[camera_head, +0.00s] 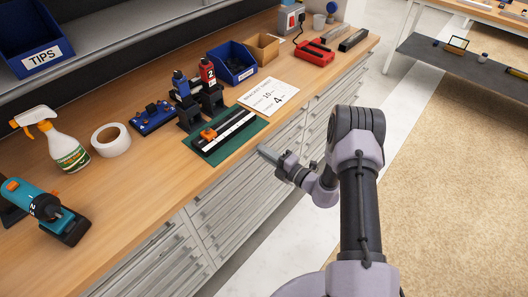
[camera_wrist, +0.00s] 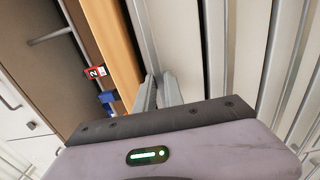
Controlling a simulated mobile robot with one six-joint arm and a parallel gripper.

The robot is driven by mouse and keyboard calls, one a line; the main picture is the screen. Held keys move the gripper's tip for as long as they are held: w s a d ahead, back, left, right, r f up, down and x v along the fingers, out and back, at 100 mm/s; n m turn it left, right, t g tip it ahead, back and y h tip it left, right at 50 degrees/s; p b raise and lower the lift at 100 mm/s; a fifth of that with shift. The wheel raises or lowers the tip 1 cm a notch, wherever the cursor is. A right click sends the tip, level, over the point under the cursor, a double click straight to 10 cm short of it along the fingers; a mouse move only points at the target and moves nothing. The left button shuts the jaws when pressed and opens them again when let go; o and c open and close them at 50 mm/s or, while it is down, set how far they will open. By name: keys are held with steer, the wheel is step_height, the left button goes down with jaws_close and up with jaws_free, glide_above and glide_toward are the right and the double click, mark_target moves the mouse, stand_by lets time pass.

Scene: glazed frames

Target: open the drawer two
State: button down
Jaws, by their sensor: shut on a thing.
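Grey metal drawers (camera_head: 235,205) with long bar handles line the front of the wooden workbench, and their fronts also show in the wrist view (camera_wrist: 240,60). The fronts look flush; I cannot read any number on them, so I cannot tell which is drawer two. My gripper (camera_head: 266,154) is at an upper drawer front, just below the bench edge. In the wrist view my gripper (camera_wrist: 158,88) has its two fingers close together at a drawer handle, shut on it. The fingers hide most of the gripped part.
The floor (camera_head: 300,235) before the drawers is clear.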

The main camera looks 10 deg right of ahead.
steer(key=p+v, duration=0.2)
steer(key=v, duration=2.8)
steer(key=shift+s, duration=0.1)
steer(key=c, duration=1.7)
jaws_free()
steer(key=p+v, duration=0.2)
steer(key=v, duration=1.5)
steer(key=shift+s+d+r, duration=0.1)
steer(key=shift+s+d, duration=0.05)
steer(key=shift+s, duration=0.05)
